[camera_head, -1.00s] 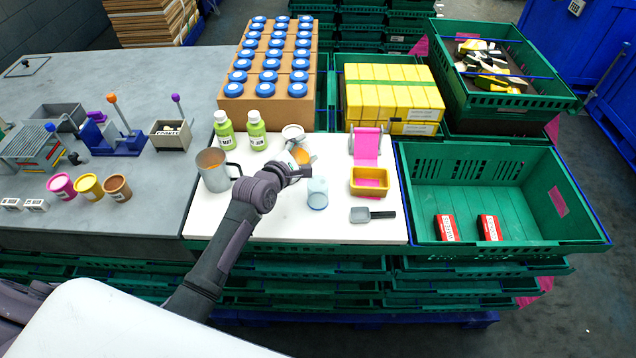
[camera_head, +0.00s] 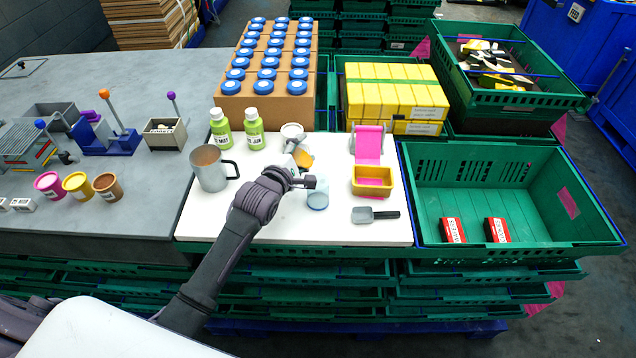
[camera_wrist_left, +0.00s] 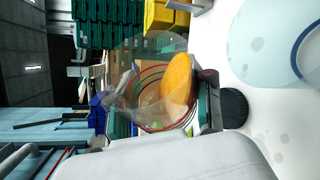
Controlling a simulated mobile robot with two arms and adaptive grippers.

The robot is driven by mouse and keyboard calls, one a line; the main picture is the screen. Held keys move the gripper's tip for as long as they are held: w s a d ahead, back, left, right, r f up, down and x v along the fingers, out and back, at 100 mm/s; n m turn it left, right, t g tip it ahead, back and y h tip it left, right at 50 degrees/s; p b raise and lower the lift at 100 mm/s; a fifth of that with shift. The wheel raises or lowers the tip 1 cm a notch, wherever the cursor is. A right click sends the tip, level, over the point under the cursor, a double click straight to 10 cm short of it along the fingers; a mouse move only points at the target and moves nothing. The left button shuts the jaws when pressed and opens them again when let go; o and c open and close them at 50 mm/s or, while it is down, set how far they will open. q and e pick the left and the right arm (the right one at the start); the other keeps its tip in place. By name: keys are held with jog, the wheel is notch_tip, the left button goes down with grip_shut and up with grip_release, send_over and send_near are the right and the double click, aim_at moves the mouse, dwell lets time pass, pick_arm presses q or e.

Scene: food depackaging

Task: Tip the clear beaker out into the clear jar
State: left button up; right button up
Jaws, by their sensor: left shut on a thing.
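The clear beaker (camera_head: 297,147), with orange contents low inside, is held by my left gripper (camera_head: 307,181) above the white board. In the left wrist view the beaker (camera_wrist_left: 145,78) fills the middle, and a dark finger of the gripper (camera_wrist_left: 207,98) presses at its base end. Its exact tilt is hard to tell. The clear jar (camera_head: 317,199) stands upright on the board, just right of and nearer than the gripper. Part of its rim is behind the gripper tip. The jar (camera_wrist_left: 265,45) also shows at the right of the wrist view. My right gripper is not in view.
A grey mug (camera_head: 208,170), two green bottles (camera_head: 253,130) and a white-topped cup (camera_head: 292,131) stand around the beaker. The board's front is clear.

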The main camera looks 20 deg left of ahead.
pick_arm(q)
jog(key=shift+r+m+t+b, duration=0.3)
jog(key=shift+m+b, duration=0.3)
jog(key=shift+b, duration=0.3)
jog(key=shift+s+d+r+b, duration=0.1)
jog(key=shift+d+b, duration=0.05)
jog(key=shift+b, duration=0.2)
jog(key=shift+d+r+m, duration=0.1)
jog(key=shift+r+m, duration=0.1)
jog(key=shift+m, duration=0.2)
jog(key=shift+b, duration=0.5)
jog(key=shift+r+m+t+b, duration=0.15)
jog(key=shift+m+t+b, duration=0.15)
jog(key=shift+m, duration=0.1)
jog(key=shift+f+m+b, duration=0.2)
jog(key=shift+m+b, duration=0.2)
jog(key=shift+b, duration=0.15)
jog(key=shift+f+t+b, duration=0.2)
jog(key=shift+t+b, duration=0.1)
jog(key=shift+b, duration=0.15)
jog(key=shift+m, duration=0.3)
